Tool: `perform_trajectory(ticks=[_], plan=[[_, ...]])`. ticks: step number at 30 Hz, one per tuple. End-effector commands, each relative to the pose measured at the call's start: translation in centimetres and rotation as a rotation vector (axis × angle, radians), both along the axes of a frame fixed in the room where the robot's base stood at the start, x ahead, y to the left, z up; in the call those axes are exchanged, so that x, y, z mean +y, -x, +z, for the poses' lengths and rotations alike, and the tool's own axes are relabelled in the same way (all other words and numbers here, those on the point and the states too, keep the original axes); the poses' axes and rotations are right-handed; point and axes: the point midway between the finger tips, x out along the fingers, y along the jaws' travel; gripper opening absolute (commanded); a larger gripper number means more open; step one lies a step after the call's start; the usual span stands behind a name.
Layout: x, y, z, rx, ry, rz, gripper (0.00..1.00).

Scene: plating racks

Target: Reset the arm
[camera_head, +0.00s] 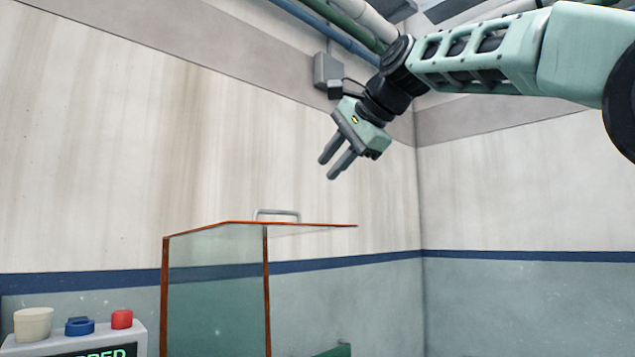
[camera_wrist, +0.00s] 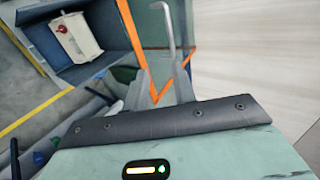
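My gripper (camera_head: 328,169) hangs in the air at the upper middle of the head view, on the end of my pale green arm. Its two grey fingers point down and to the left. A gap shows between them, with nothing held there. In the wrist view the gripper (camera_wrist: 162,78) also shows its fingers apart. The glass case (camera_head: 216,290) with orange edges stands below it, and a grey handle (camera_head: 278,212) sits on its top. In the wrist view the handle (camera_wrist: 170,35) appears beyond the fingertips.
A control box (camera_head: 140,345) with a cream knob, a blue knob and a red button (camera_head: 122,319) stands at lower left. Walls meet in a corner behind my arm. Pipes (camera_head: 345,25) run along the top. The wrist view shows a white box (camera_wrist: 77,38) in a dark blue recess.

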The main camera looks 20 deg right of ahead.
Motion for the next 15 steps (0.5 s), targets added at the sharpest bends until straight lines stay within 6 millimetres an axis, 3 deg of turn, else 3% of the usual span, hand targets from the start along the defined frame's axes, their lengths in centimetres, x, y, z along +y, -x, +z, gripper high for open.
perform_trajectory(ticks=[5,8,11,15], plan=[[0.0,0.0,0.0,0.0,0.0,0.0,0.27],[0.4,-0.1,-1.0,0.009,0.012,0.016,0.27],[2.0,-0.4,-4.4,0.038,0.054,0.074,0.27],[5.7,-0.3,-12.2,0.095,0.165,0.226,0.27]])
